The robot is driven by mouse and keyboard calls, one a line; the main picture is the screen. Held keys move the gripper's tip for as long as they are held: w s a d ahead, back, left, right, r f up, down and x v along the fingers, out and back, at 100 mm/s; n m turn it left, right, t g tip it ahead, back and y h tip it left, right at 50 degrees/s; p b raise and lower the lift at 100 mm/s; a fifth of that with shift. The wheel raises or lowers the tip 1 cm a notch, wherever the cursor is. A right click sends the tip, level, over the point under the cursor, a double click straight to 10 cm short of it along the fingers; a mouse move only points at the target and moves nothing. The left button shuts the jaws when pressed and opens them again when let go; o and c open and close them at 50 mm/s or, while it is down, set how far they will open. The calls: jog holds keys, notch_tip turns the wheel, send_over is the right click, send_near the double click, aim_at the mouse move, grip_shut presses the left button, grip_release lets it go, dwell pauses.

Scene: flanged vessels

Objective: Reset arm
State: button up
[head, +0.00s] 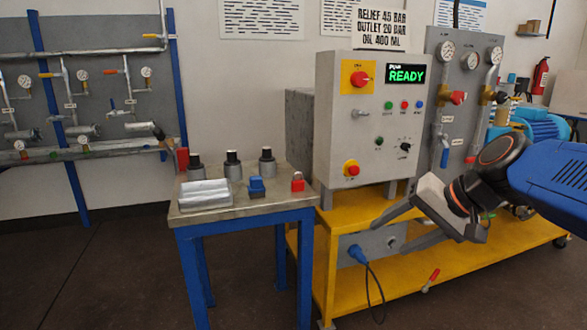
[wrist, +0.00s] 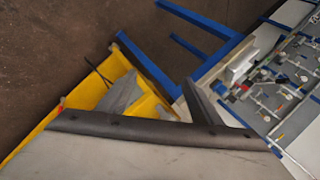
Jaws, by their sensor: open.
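My gripper (head: 395,227) is in the right half of the head view, in front of the yellow skid and below the grey control box (head: 372,110). Its two fingers are spread wide apart with nothing between them. My blue arm comes in from the right edge. In the wrist view the fingers (wrist: 160,100) are also apart, over the yellow skid and the floor. The control box display (head: 406,74) reads READY in green.
A blue-legged table (head: 240,213) left of the skid (head: 440,286) bears several dark-topped cylinders, a blue item (head: 256,187) and a red padlock (head: 297,182). A blue plug (head: 357,253) with a black cable is on the skid. Floor (head: 90,280) at left is clear.

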jog(key=s+d+f+n+h, duration=0.2)
jog(key=s+d+f, duration=0.1)
jog(key=s+f, duration=0.4)
jog(key=s+d+f+n+g+h, duration=0.1)
jog(key=s+d+f+n+h, duration=0.1)
jog(key=s+f, duration=0.4)
jog(key=shift+s+d+f+n+h, duration=0.35)
jog(key=shift+s+d+h, duration=0.45)
jog(key=shift+s+d, duration=0.3)
